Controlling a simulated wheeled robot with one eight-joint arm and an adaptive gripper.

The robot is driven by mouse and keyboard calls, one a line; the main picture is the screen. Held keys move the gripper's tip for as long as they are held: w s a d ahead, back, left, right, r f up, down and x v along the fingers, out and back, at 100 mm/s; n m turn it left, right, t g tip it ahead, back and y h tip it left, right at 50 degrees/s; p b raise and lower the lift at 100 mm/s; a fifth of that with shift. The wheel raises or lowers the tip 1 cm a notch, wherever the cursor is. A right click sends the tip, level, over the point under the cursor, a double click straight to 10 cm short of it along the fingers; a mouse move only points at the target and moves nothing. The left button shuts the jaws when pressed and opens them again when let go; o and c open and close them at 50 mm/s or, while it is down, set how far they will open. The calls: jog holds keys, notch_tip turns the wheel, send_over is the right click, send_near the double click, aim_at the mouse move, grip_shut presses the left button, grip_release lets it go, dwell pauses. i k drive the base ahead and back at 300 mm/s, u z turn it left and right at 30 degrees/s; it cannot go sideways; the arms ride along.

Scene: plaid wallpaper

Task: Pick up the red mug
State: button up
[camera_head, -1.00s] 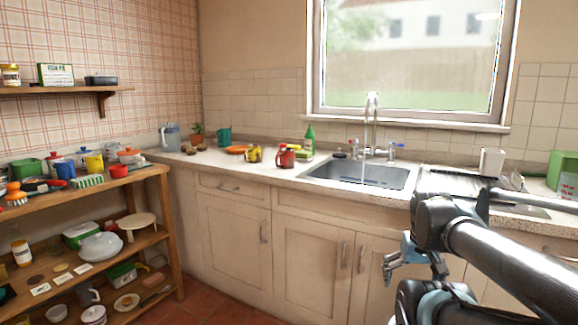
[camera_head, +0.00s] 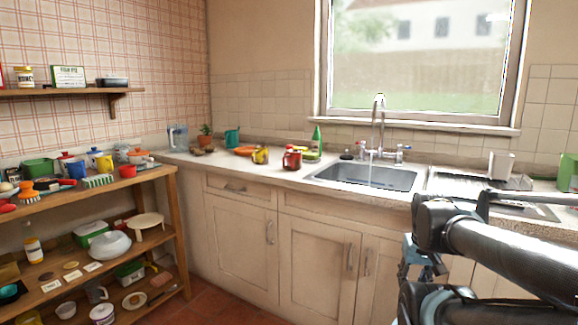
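The red mug (camera_head: 291,160) stands upright on the counter, left of the sink, with a green bottle (camera_head: 317,139) just behind it to the right. A yellow mug (camera_head: 260,155) stands a little to its left. My gripper (camera_head: 413,263) hangs low at the right, in front of the cabinet doors. It is well apart from the red mug, below it and to its right in the picture. My arm hides part of the gripper, and its fingers are too small and dark to tell whether they are open.
The sink (camera_head: 366,178) with a tall tap (camera_head: 379,113) lies right of the mug. An orange plate (camera_head: 244,151) and a teal cup (camera_head: 232,138) stand farther left. A crowded wooden shelf (camera_head: 160,173) stands at the left. The counter's front edge before the mug is clear.

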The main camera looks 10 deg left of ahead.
aim_at(294, 157)
jog(key=u, duration=2.85)
jog(key=k, duration=1.25)
jog(key=z, duration=0.7)
jog(key=i, duration=1)
jog(key=u, duration=0.05)
